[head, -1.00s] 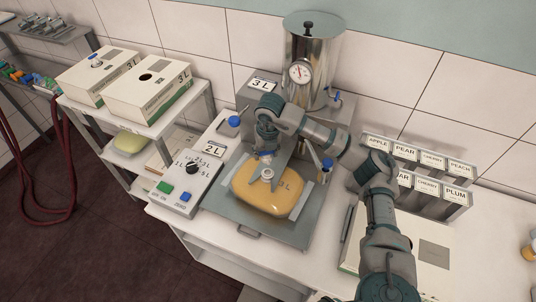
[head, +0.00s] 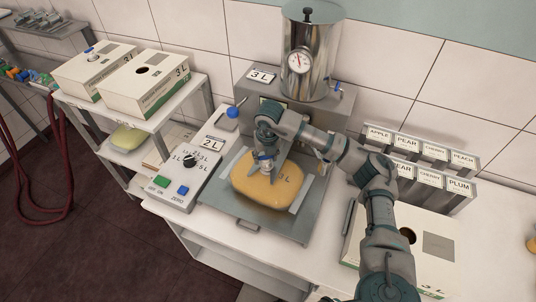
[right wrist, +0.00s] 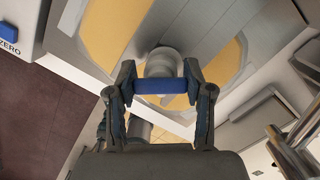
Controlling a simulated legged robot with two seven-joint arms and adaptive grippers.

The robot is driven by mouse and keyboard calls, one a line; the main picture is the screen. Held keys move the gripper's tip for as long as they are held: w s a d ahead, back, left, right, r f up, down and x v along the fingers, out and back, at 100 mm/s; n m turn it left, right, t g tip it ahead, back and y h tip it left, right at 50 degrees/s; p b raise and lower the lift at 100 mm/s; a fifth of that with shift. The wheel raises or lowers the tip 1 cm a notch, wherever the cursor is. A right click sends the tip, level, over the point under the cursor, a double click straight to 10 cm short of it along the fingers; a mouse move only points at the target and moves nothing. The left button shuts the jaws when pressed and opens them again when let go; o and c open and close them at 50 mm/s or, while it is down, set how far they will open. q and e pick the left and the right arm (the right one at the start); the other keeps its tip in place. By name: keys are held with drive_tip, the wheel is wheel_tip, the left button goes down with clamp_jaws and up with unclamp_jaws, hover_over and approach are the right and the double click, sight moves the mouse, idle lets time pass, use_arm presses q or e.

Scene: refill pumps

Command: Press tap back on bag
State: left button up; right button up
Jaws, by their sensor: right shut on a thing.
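The bag (head: 258,190), filled with yellow-orange liquid and marked 3 L, lies on the metal tray (head: 225,212) of the filling machine. It also shows in the right wrist view (right wrist: 101,30). My right gripper (head: 265,158) points down over the bag's upper middle. In the right wrist view its fingers (right wrist: 163,87) are shut on the tap, whose blue bar (right wrist: 160,87) lies between them. The tap's pale round body (right wrist: 163,62) is at the bag's spout. I cannot tell whether the tap is fully seated. My left gripper is not in view.
A steel tank with a gauge (head: 313,55) stands behind the tray. A control box (head: 180,185) with green and blue buttons is to the left. White boxes (head: 145,80) stand on a side shelf, and label holders (head: 430,165) stand at right.

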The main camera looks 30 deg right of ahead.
drive_tip(key=shift+a, duration=0.15)
drive_tip(key=shift+d, duration=0.85)
drive_tip(key=shift+a, duration=0.3)
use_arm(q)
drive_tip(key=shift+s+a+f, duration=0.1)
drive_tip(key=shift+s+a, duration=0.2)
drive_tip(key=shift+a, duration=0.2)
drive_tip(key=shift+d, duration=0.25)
use_arm(e)
drive_tip(key=shift+d, duration=0.35)
drive_tip(key=shift+a, duration=0.1)
drive_tip(key=shift+a, duration=0.4)
